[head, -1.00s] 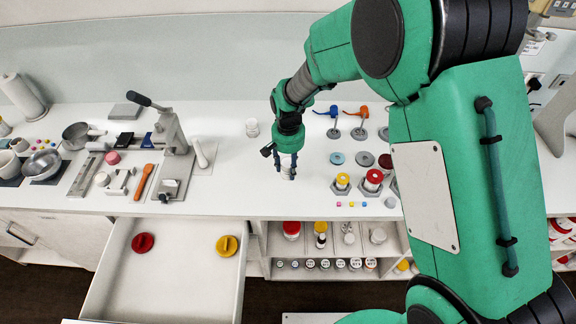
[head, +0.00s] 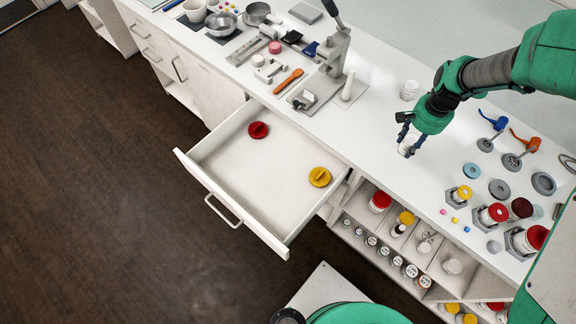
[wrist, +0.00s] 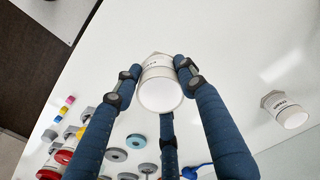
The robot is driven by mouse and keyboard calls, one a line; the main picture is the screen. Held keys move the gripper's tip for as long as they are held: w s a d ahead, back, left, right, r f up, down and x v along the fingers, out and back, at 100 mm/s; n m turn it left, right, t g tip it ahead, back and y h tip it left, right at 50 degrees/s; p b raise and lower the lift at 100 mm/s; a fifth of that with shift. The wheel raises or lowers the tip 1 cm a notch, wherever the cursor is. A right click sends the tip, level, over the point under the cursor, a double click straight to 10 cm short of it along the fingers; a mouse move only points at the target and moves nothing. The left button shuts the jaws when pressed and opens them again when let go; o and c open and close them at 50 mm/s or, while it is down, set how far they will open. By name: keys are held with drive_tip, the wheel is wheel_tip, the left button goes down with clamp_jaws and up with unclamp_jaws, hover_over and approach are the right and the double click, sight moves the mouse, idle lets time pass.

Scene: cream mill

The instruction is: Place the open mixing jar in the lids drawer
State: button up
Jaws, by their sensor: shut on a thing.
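My gripper (head: 407,139) is shut on a small white open jar (head: 408,149) above the worktop; it also shows in the wrist view (wrist: 160,90) between three blue fingers, its round mouth facing the camera. Print shows on its side. The lids drawer (head: 193,163) is pulled out from the counter, left of and lower than my gripper in the head view. A red lid (head: 258,130) and a yellow lid (head: 319,177) lie in it, with bare floor between and in front of them.
A second white jar (head: 409,90) stands on the worktop behind my gripper. A lever press (head: 325,68) and an orange spatula (head: 288,81) are behind the drawer. Lidded jars (head: 494,213) stand to the right. Open shelves (head: 385,235) with jars lie below the counter.

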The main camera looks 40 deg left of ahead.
drive_tip(key=s+a, duration=0.2)
drive_tip(key=a, duration=0.2)
drive_tip(key=s+a+f+n, duration=0.1)
drive_tip(key=s+a, duration=0.1)
drive_tip(key=a, duration=0.3)
drive_tip(key=s+a+f+n+b, duration=0.1)
drive_tip(key=s+a, duration=0.1)
drive_tip(key=a, duration=0.2)
drive_tip(key=shift+s+a, duration=0.35)
drive_tip(key=shift+a, duration=0.05)
drive_tip(key=s+a+f+n+b, duration=0.1)
drive_tip(key=s+a+f+n, duration=0.1)
drive_tip(key=s+a, duration=0.8)
drive_tip(key=s+a+f+n+b, duration=0.1)
drive_tip(key=s+f+n, duration=0.1)
drive_tip(key=s, duration=0.5)
drive_tip(key=s+a+f+n+b, duration=0.1)
drive_tip(key=s+f+n, duration=0.1)
drive_tip(key=s, duration=0.5)
drive_tip(key=s+a+f+n+b, duration=0.1)
drive_tip(key=s+f, duration=0.3)
drive_tip(key=s, duration=0.3)
drive_tip(key=shift+s+a+f+n, duration=0.1)
drive_tip(key=shift+a+f+n, duration=0.05)
drive_tip(key=shift+n, duration=0.25)
drive_tip(key=shift+f, duration=0.1)
drive_tip(key=b, duration=0.1)
hover_over(272, 204)
drive_tip(key=shift+f, duration=3.05)
